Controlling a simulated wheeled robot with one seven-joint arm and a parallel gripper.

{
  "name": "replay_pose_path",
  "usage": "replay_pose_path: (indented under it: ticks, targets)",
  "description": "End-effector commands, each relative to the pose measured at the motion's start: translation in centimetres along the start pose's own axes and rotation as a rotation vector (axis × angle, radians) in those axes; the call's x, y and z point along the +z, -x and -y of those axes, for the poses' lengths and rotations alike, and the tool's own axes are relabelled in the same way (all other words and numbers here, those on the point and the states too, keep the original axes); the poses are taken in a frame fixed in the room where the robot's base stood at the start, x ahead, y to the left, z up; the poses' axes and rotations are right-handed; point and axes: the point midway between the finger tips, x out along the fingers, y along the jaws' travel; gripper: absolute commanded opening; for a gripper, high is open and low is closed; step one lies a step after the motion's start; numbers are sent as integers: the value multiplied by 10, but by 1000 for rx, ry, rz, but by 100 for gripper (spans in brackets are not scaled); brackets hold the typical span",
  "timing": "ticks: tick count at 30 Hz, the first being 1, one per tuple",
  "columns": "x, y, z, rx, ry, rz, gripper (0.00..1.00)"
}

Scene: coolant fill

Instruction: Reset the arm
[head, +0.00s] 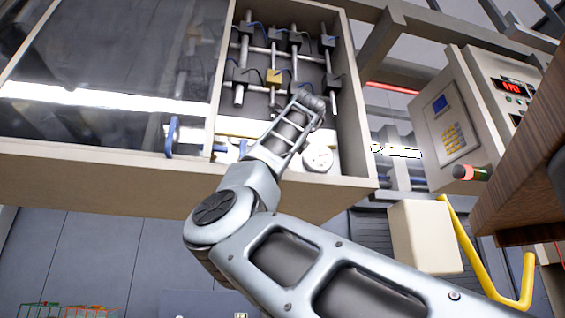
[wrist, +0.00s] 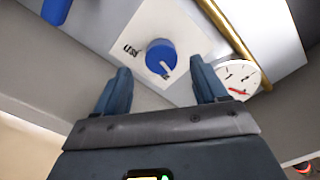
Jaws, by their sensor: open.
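My arm reaches up from the lower right into an open cabinet (head: 358,150) in the head view. My gripper's fingers are hidden there behind my own arm. In the wrist view my gripper (wrist: 162,88) is open, with its two dark blue fingers apart. A round blue knob (wrist: 161,57) on a white plate (wrist: 190,25) shows between and beyond the fingertips. I see nothing held. I cannot tell whether the fingers touch the knob or the plate.
A white gauge (head: 318,157) sits beside my arm in the cabinet; it also shows in the wrist view (wrist: 240,78). A blue handle (head: 170,136) is to the left. Pipes with black valves (head: 240,78) are above. A control box (head: 452,125) and a yellow rail (head: 480,262) stand to the right.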

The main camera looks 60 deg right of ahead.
Motion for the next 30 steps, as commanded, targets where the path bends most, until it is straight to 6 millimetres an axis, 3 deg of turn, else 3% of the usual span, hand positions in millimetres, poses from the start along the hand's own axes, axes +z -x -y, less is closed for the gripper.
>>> replay_pose_path:
  ticks: [7, 30]
  targets:
    - [0, 22, 0, 1, 0, 0, 72]
    - [0, 23, 0, 1, 0, 0, 72]
